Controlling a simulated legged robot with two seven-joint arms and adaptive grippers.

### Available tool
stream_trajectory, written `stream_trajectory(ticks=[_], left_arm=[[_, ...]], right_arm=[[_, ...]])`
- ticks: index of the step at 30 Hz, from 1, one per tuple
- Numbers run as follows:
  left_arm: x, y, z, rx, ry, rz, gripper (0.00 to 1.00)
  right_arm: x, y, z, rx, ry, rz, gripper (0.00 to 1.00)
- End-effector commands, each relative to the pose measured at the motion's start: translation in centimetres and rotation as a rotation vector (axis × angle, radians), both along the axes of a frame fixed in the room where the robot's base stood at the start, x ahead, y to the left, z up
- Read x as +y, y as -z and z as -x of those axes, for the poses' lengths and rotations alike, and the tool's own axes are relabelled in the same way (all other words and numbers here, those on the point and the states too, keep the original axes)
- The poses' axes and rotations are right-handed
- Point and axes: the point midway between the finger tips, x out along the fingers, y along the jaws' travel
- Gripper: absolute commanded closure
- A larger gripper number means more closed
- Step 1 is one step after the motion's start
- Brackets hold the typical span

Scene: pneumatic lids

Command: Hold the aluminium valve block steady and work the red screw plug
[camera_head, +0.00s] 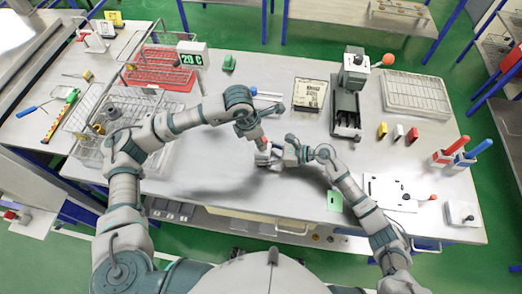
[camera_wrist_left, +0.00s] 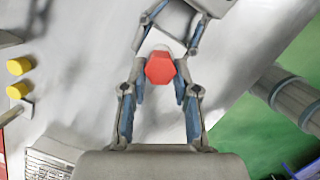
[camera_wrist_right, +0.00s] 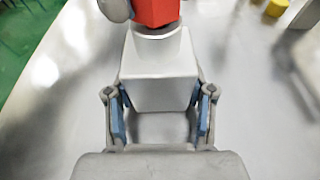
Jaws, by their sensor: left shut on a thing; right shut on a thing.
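The aluminium valve block (camera_wrist_right: 160,75) is a pale grey box between the fingers of my right gripper (camera_wrist_right: 160,112), which is shut on it. In the head view the block (camera_head: 263,159) is small and held above the table, left of my right gripper (camera_head: 279,155). The red screw plug (camera_wrist_left: 160,68) is a hexagonal head between the fingers of my left gripper (camera_wrist_left: 160,85), which is shut on it. The plug (camera_wrist_right: 155,12) stands on the block's top, above a grey collar. In the head view my left gripper (camera_head: 257,137) comes down from above; its fingertips are partly hidden.
The table (camera_head: 230,175) is clear around the block. A dark vice-like device (camera_head: 346,105) stands to the right, beside a grey wire tray (camera_head: 416,94). Wire baskets (camera_head: 95,118) and a red rack (camera_head: 160,68) stand at left. Small yellow, white and red blocks lie at right.

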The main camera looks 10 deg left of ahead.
Motion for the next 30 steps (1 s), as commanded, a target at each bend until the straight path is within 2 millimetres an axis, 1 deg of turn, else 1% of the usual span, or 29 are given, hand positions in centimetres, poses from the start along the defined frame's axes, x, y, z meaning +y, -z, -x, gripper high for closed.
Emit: stream_trajectory(ticks=[6, 9, 14, 30], left_arm=[[0.1, 0.1, 0.1, 0.003, -0.003, -0.003, 1.0], [0.0, 0.1, 0.1, 0.002, -0.049, -0.004, 1.0], [0.0, -0.1, 0.0, 0.002, -0.045, -0.003, 1.0], [0.0, -1.8, 0.0, 0.0, -0.045, -0.001, 1.0]], right_arm=[[-0.1, 0.2, -0.1, 0.001, 0.002, 0.004, 0.82], [-0.1, 0.2, -0.1, 0.001, 0.002, 0.004, 0.82], [-0.1, 0.2, -0.1, 0.001, 0.002, 0.004, 0.82], [-0.1, 0.2, 0.0, 0.001, 0.001, 0.004, 0.82]])
